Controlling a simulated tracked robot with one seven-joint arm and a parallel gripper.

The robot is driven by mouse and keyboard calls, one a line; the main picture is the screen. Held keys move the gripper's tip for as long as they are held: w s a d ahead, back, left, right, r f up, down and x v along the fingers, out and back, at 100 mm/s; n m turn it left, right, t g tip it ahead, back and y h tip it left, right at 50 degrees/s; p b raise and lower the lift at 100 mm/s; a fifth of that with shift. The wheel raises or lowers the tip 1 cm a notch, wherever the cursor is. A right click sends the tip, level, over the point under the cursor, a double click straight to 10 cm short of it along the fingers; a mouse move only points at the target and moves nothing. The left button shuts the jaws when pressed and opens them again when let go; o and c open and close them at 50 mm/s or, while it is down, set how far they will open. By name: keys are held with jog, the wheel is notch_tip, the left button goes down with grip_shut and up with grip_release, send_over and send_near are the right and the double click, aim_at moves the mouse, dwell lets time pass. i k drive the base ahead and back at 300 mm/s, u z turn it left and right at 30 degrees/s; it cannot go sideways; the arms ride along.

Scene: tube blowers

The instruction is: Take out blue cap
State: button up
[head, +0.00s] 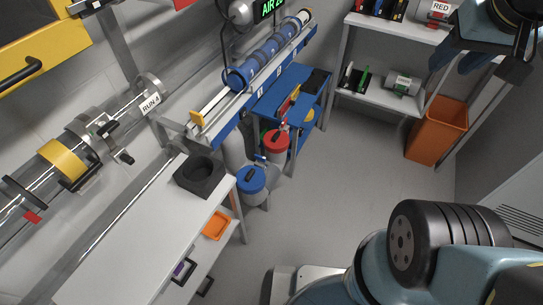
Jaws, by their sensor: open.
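A round blue lid (251,180) with a dark handle sits on a pale canister below the blue cart, right of the white bench. A blue ring-shaped end (236,80) also shows on the lower end of the blue tube (262,58) on the sloping rail. I cannot tell which of these is the blue cap. My gripper (475,65) is at the upper right, in front of the shelf, with its dark fingers apart and nothing seen between them. It is far from both blue things.
The white bench (135,240) holds a black block with a round hole (201,176). A red-lidded canister (276,143) stands by the blue cart. An orange bin (437,130) stands right. The middle floor is clear.

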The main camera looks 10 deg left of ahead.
aim_at(250, 179)
jog(key=z, duration=0.7)
jog(key=k, duration=1.65)
jog(key=u, duration=0.75)
jog(key=i, duration=1)
jog(key=z, duration=0.05)
